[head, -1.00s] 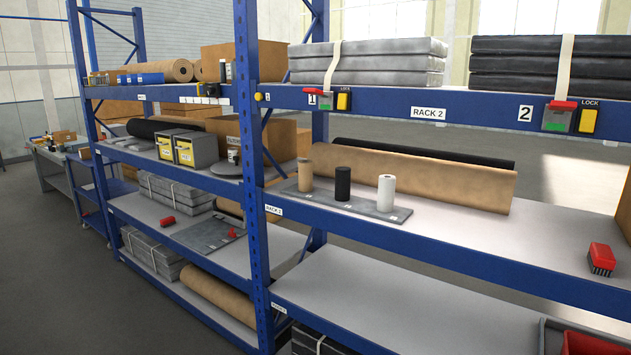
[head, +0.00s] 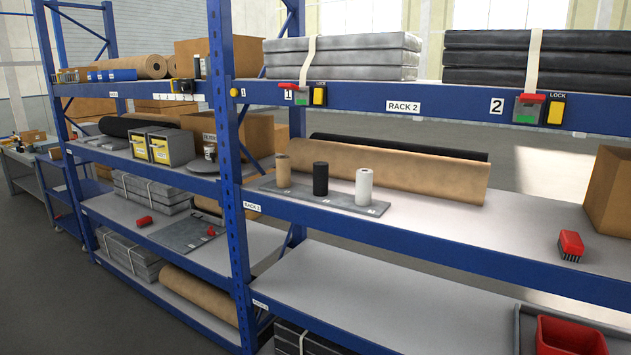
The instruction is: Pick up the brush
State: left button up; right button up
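A brush with a red back and dark bristles (head: 571,245) lies on the middle shelf of the near rack, at the right of the head view. Its bristles face down toward the shelf and the near side. A smaller red item (head: 144,221), perhaps another brush, lies on a lower shelf of the left rack. Neither of my grippers shows in the head view.
The middle shelf (head: 450,240) is clear around the brush. A cardboard box (head: 610,195) stands behind it to the right. Three small rolls stand on a grey board (head: 330,198) to its left. A red bin (head: 570,336) sits below. A blue upright (head: 228,180) divides the racks.

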aim_at(570, 246)
jog(key=z, duration=1.35)
